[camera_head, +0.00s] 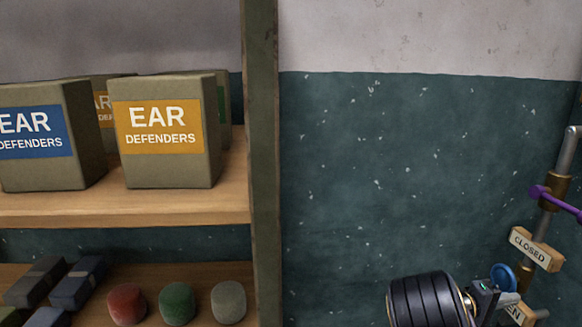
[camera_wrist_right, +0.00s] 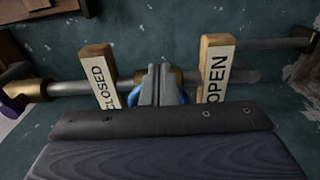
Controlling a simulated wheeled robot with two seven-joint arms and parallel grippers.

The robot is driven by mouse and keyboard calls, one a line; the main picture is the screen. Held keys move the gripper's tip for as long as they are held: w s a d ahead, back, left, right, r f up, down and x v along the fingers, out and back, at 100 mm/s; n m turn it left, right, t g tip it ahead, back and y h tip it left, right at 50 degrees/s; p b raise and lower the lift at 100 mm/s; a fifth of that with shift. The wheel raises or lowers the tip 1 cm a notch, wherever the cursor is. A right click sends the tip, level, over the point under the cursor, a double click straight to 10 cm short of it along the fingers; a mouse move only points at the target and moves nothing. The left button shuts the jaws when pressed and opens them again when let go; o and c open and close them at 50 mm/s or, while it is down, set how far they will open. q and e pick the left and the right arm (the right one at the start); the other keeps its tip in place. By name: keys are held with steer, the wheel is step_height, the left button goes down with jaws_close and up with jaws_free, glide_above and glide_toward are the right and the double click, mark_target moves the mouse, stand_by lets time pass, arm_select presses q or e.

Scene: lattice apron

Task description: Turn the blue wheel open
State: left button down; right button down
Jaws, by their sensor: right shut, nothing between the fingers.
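The blue wheel (camera_head: 503,277) is on a grey pipe at the lower right of the head view, between a "CLOSED" sign (camera_head: 534,249) and an "OPEN" sign (camera_head: 517,312). My right gripper (camera_head: 487,292) is at the wheel, its fingers shut with nothing between them. In the right wrist view the shut fingertips (camera_wrist_right: 158,80) cover the wheel's middle, and parts of the blue rim (camera_wrist_right: 134,96) show on either side. I cannot tell whether they touch it. The "CLOSED" sign (camera_wrist_right: 101,78) is on the left there and the "OPEN" sign (camera_wrist_right: 215,68) on the right. My left gripper is out of view.
A purple wheel (camera_head: 553,202) is higher on the same pipe (camera_head: 563,165). A wooden shelf (camera_head: 150,208) on the left holds ear defender boxes (camera_head: 165,165), with red, green and grey round items below. The wall (camera_head: 400,170) between shelf and pipe is bare.

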steer(key=shift+d, duration=0.2)
steer(key=shift+w+r, duration=0.1)
steer(key=shift+w, duration=0.2)
stand_by(0.7)
steer(key=shift+r+b, duration=0.1)
steer(key=shift+b, duration=0.5)
steer(key=shift+a+r+b, duration=0.1)
steer(key=shift+r+b, duration=0.25)
steer(key=shift+b, duration=0.4)
steer(key=shift+s, duration=0.1)
steer(key=a, duration=0.3)
steer(key=s+a, duration=0.1)
steer(key=a, duration=0.1)
steer(key=shift+a, duration=0.4)
